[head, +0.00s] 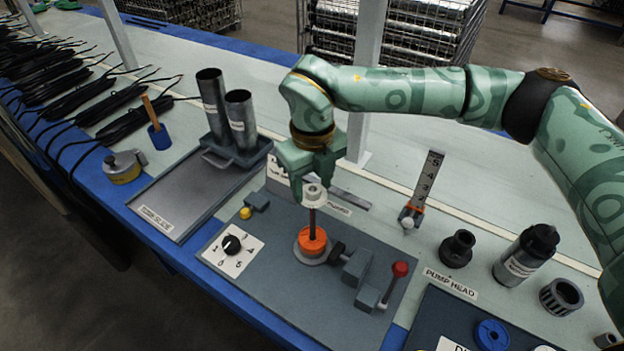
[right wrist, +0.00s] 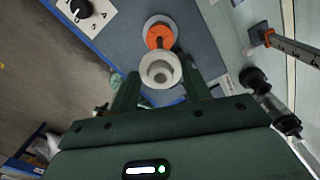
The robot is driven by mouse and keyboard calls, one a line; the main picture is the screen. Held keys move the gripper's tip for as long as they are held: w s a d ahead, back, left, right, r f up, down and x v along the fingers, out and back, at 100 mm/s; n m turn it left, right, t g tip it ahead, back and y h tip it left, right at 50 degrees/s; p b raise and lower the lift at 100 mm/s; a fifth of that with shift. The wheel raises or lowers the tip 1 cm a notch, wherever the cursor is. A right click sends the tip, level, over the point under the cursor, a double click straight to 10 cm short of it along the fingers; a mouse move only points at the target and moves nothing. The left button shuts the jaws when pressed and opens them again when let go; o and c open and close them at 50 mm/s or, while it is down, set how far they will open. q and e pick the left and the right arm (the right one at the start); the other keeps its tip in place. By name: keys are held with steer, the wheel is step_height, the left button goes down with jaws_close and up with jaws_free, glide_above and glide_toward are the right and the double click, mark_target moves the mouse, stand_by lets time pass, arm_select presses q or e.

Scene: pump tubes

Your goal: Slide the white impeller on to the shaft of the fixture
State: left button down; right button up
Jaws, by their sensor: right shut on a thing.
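The white impeller (head: 314,193) is in my right gripper (head: 312,180), which is shut on it from above. In the right wrist view the impeller (right wrist: 160,70) sits between the two green fingers. The dark shaft (head: 312,222) stands upright on the fixture (head: 290,285), and its top meets the underside of the impeller. I cannot tell whether the shaft tip is inside the impeller's bore. An orange ring (head: 312,239) sits around the foot of the shaft on a grey disc, well below the impeller. My left gripper is not in view.
A red-knobbed lever (head: 400,269) and a grey clamp block stand right of the shaft. A dial (head: 232,245) is at left. A tray (head: 175,190) with two metal tubes stands behind left. An upright ruler (head: 427,180) and black pump parts stand at right.

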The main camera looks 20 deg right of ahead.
stand_by(0.3)
steer(key=shift+p, duration=0.4)
stand_by(0.5)
steer(key=shift+p, duration=0.3)
stand_by(0.4)
steer(key=shift+p, duration=0.4)
steer(key=shift+f+b, duration=0.45)
steer(key=shift+f, duration=0.95)
steer(key=o, duration=1)
